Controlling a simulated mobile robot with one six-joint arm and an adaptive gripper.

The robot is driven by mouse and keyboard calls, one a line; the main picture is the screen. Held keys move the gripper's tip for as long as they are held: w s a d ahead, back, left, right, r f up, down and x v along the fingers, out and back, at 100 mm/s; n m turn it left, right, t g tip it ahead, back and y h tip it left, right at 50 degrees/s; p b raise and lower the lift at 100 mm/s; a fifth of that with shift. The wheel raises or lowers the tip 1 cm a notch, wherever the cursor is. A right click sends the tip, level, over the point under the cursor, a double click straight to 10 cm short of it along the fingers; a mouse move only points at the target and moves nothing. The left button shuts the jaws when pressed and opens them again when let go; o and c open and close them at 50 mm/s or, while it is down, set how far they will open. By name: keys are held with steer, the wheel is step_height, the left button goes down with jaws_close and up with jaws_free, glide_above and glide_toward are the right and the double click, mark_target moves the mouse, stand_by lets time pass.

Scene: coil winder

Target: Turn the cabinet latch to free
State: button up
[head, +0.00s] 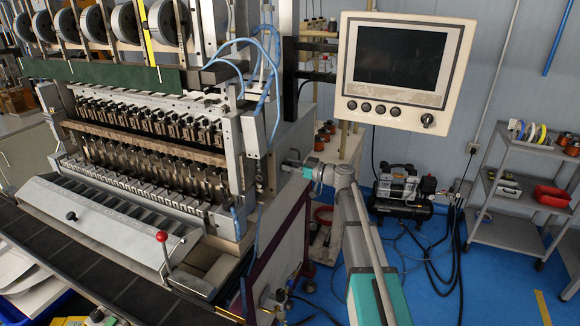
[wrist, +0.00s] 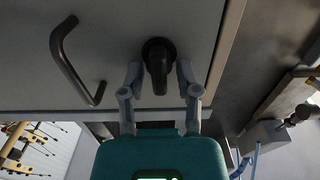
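The cabinet latch (wrist: 159,75) is a dark knob with a short lever that points down in the wrist view, on a grey panel (wrist: 110,30). My gripper (wrist: 158,66) has one finger on each side of the lever. The fingers look apart, with a narrow gap on each side; I cannot tell whether either touches it. In the head view my gripper (head: 294,163) is at the right side of the machine, and the latch is hidden there.
A dark bar handle (wrist: 77,62) stands out from the panel left of the latch. The panel edge (wrist: 224,50) runs along the right. In the head view, a control screen (head: 402,70) hangs above my arm, and a compressor (head: 402,188) stands on the floor behind.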

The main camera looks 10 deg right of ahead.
jaws_close()
steer(key=shift+m, duration=0.3)
steer(key=m, duration=0.4)
steer(key=shift+w+d, duration=0.1)
steer(key=shift+w, duration=0.1)
steer(key=m, duration=0.4)
steer(key=shift+w+d+f+m, duration=0.1)
steer(key=shift+f+m, duration=0.1)
steer(key=shift+m, duration=0.1)
steer(key=shift+w+d+f+m+b, duration=0.1)
steer(key=shift+m+b, duration=0.05)
steer(key=shift+m, duration=1.35)
steer(key=shift+a+f+m+b, duration=0.1)
steer(key=shift+f+m+b, duration=0.1)
steer(key=shift+m, duration=1.3)
steer(key=shift+w+d+f+m+b, duration=0.1)
steer(key=shift+m+b, duration=0.05)
steer(key=shift+m, duration=1.35)
